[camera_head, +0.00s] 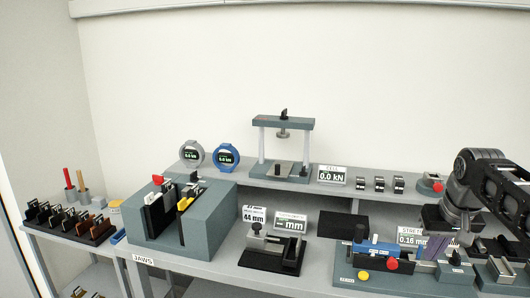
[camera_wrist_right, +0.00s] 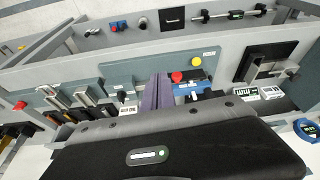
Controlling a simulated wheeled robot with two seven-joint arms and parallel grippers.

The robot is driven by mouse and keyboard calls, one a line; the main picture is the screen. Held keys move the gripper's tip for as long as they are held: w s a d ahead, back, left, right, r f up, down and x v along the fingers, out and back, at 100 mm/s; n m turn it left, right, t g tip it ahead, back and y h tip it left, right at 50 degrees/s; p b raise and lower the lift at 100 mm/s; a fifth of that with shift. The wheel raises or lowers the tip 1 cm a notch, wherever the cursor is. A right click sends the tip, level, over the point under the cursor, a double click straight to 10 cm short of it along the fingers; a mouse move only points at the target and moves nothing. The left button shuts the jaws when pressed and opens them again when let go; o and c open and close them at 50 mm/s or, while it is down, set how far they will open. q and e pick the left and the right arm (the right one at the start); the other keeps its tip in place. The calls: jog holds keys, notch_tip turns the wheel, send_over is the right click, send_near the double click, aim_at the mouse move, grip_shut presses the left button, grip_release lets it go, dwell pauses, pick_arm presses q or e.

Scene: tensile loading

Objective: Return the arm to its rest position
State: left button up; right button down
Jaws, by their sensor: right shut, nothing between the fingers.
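My right arm (camera_head: 490,185) reaches in from the right edge in the head view. My right gripper (camera_head: 436,247) points down beside the blue-and-grey fixture (camera_head: 375,250) with red and yellow knobs, over the right part of the bench. Its purple fingers also show in the wrist view (camera_wrist_right: 156,92). They are together, with nothing between them. Whether the fingertips touch anything below is hard to tell. My left gripper is not in view.
A large grey block labelled JAWS (camera_head: 210,230) stands at left centre. A black-based measuring device (camera_head: 275,250) sits mid-bench. A press frame (camera_head: 283,145) and dial gauges (camera_head: 226,157) stand on the rear shelf. Small fixtures (camera_head: 500,270) crowd the right end. Space above the bench is clear.

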jog(key=w+a+f+n+y, duration=0.1)
jog(key=w+a+f, duration=0.1)
jog(key=a+f, duration=0.5)
jog(key=w+a+f+n+y, duration=0.1)
jog(key=w+a+f, duration=0.15)
jog(key=f, duration=0.85)
jog(key=s+a+f+g+y, duration=0.1)
jog(key=s+a+f, duration=0.2)
jog(key=a+f, duration=0.4)
jog(key=s+a+f+y, duration=0.1)
jog(key=s+a+f, duration=0.1)
jog(key=a+f, duration=0.5)
jog(key=s+a+f, duration=0.3)
jog(key=s+f, duration=0.2)
jog(key=s, duration=0.3)
jog(key=s+a+f+g, duration=0.1)
jog(key=s+a+f, duration=0.3)
jog(key=s+f, duration=0.2)
jog(key=s+a+f+m+g+y, duration=0.1)
jog(key=s+a+f, duration=0.2)
jog(key=s+f, duration=0.3)
jog(key=s, duration=0.4)
jog(key=shift+a+f, duration=0.15)
jog(key=shift+a, duration=0.2)
